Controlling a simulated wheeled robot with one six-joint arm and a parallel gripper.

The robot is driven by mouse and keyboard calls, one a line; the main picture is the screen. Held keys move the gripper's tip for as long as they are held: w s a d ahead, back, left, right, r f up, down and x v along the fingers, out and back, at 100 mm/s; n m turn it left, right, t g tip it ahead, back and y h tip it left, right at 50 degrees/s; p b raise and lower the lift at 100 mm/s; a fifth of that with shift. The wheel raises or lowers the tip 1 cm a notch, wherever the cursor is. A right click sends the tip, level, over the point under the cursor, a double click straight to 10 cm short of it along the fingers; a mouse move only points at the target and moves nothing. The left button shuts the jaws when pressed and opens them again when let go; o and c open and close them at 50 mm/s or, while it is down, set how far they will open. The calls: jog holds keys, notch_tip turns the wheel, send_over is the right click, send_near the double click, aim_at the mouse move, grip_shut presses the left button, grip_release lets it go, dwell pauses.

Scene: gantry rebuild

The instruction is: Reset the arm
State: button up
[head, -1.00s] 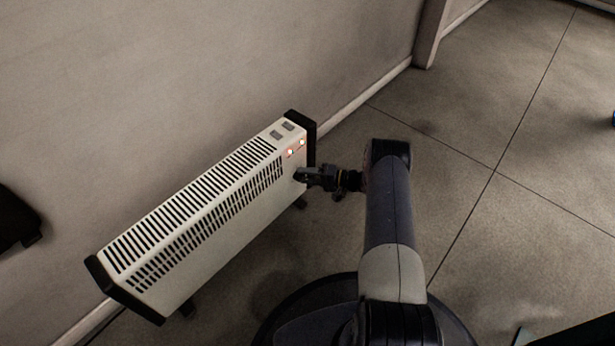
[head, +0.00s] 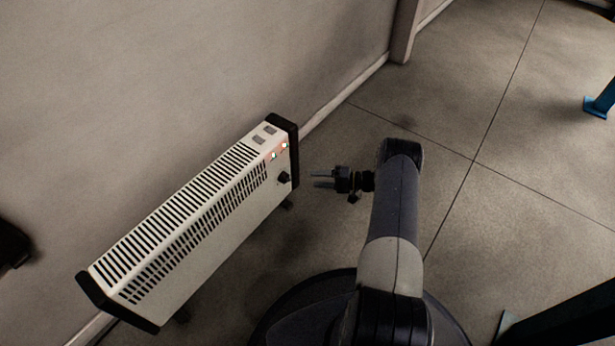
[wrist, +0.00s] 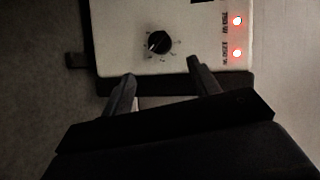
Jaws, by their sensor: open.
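My gripper (head: 322,180) is open and empty, a short way to the right of the white heater (head: 200,245) in the head view. Its two fingers point at the heater's control end, with a gap between them and the black knob (head: 284,178). In the wrist view my gripper (wrist: 162,85) shows two spread fingers, and the round knob (wrist: 158,43) with tick marks lies beyond them. Two red lights (wrist: 237,36) glow on the panel to the right of the knob.
The heater stands along the wall (head: 200,60). Open concrete floor (head: 440,120) lies to the right of my arm. A blue post (head: 600,103) stands at the right edge, and a dark object (head: 560,322) sits at the lower right.

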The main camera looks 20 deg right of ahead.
aim_at(287, 178)
jog(key=shift+s+d, duration=0.2)
jog(key=shift+d, duration=0.1)
jog(key=b+x, duration=0.2)
jog(key=x, duration=0.8)
jog(key=shift+w+a+f+b, duration=0.1)
jog(key=shift+a+b, duration=0.15)
jog(key=shift+b, duration=0.15)
jog(key=shift+w+a, duration=0.1)
jog(key=shift+n, duration=0.3)
